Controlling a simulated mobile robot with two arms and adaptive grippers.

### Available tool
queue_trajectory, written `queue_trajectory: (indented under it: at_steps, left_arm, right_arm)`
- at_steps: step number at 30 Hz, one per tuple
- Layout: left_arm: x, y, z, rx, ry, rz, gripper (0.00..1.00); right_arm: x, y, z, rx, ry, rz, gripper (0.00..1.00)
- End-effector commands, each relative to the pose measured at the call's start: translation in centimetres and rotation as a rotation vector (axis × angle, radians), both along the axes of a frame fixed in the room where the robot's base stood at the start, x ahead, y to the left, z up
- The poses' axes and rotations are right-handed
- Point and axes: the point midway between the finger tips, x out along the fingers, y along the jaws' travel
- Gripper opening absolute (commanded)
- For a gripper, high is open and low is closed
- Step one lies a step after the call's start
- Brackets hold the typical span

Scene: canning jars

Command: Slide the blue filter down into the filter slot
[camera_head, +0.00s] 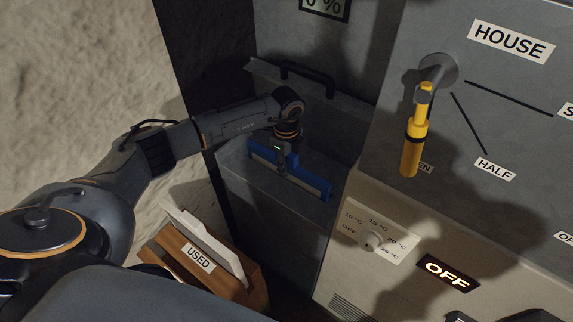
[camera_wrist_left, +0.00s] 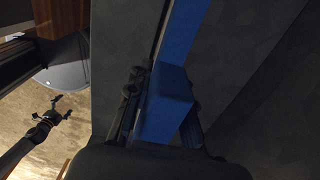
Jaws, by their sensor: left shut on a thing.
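The blue filter (camera_head: 314,184) is a long bar with a blue edge and a pale grey front strip. It lies slightly tilted in the picture, in the open recess of the grey cabinet (camera_head: 268,213). My left gripper (camera_head: 287,160) is above it and shut on its blue upper part. In the left wrist view the blue filter (camera_wrist_left: 170,95) sits between the dark fingers (camera_wrist_left: 160,120). The filter slot is not clearly visible, and I cannot tell how far the filter is in it.
A flap with a black handle (camera_head: 307,76) stands open behind the gripper. A yellow-handled lever (camera_head: 413,140) and a dial (camera_head: 371,240) are on the panel to the right. A wooden box labelled USED (camera_head: 198,257), holding a white-framed panel (camera_head: 205,240), stands below the arm.

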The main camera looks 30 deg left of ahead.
Motion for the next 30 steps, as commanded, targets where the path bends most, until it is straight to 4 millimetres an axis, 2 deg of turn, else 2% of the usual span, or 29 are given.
queue_trajectory:
  at_steps: [30]
  left_arm:
    - [0.1,0.0,4.9,0.0,-0.002,0.0,0.0]
  right_arm:
    - [0.0,0.0,4.0,0.0,0.0,0.0,1.0]
